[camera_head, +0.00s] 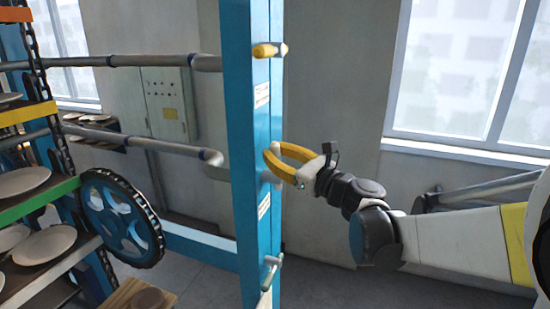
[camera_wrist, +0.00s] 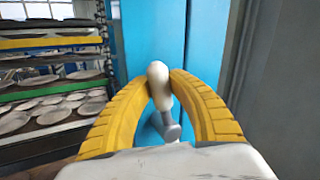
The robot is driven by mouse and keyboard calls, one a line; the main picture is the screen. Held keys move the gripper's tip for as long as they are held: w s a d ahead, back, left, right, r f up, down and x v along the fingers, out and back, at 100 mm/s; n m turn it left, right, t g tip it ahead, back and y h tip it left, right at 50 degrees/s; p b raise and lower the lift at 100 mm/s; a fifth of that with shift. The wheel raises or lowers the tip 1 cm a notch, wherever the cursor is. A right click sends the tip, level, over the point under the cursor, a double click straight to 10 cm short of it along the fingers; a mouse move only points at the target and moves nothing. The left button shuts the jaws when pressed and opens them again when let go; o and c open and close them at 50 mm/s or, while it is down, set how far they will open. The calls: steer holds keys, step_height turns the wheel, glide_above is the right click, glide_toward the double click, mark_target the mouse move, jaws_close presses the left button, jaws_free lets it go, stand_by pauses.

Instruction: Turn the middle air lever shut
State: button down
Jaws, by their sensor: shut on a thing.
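The middle air lever (camera_wrist: 158,88) shows in the wrist view with a pale rounded handle and a grey stem running down from it. My gripper (camera_wrist: 161,76) has its yellow fingers shut on the handle, one fingertip at each side. In the head view my gripper (camera_head: 268,153) is at the blue post (camera_head: 243,110), about halfway between two other levers. The middle lever is mostly hidden there by the fingers. The upper lever (camera_head: 265,51) has a yellow handle lying across the post. The lower lever (camera_head: 270,267) has a pale greenish handle that hangs down.
Grey pipes (camera_head: 120,61) run left from the post. A black-rimmed blue wheel (camera_head: 122,217) and a rack of plates (camera_head: 42,246) stand at the left. A grey wall cabinet (camera_head: 170,103) is behind. The floor (camera_head: 330,285) right of the post looks clear.

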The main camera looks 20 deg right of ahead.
steer(key=n+b, duration=0.1)
steer(key=s+a+f+n+y+b, duration=0.1)
steer(key=n+b, duration=0.1)
steer(key=s+f+n+t+y+b, duration=0.1)
steer(key=n+b, duration=0.1)
steer(key=shift+s+a, duration=0.25)
steer(key=shift+a, duration=0.15)
steer(key=n+y+b, duration=0.1)
steer(key=s+f+n+y+b, duration=0.1)
steer(key=n+b, duration=0.1)
steer(key=a+n+b, duration=0.1)
steer(key=shift+s+f+n+y, duration=0.2)
steer(key=shift+f+n+y, duration=0.2)
steer(key=shift+s+a+f+n+g+y+b, duration=0.2)
steer(key=shift+f+n+g+y+b, duration=0.7)
steer(key=shift+n, duration=1)
steer(key=shift+s+a+f+n+g+y+b, duration=0.2)
steer(key=shift+f+n+g+y+b, duration=0.3)
steer(key=shift+n+y+b, duration=0.8)
steer(key=shift+s+a+f+n+g+y+b, duration=0.2)
steer(key=shift+f+n+g+y+b, duration=0.75)
steer(key=shift+n, duration=1.55)
steer(key=shift+s+d+r+t+h+b, duration=0.1)
steer(key=shift+r+t+h+b, duration=0.15)
steer(key=shift+h+b, duration=0.1)
steer(key=c, duration=1.2)
jaws_free()
steer(key=shift+d+f, duration=0.1)
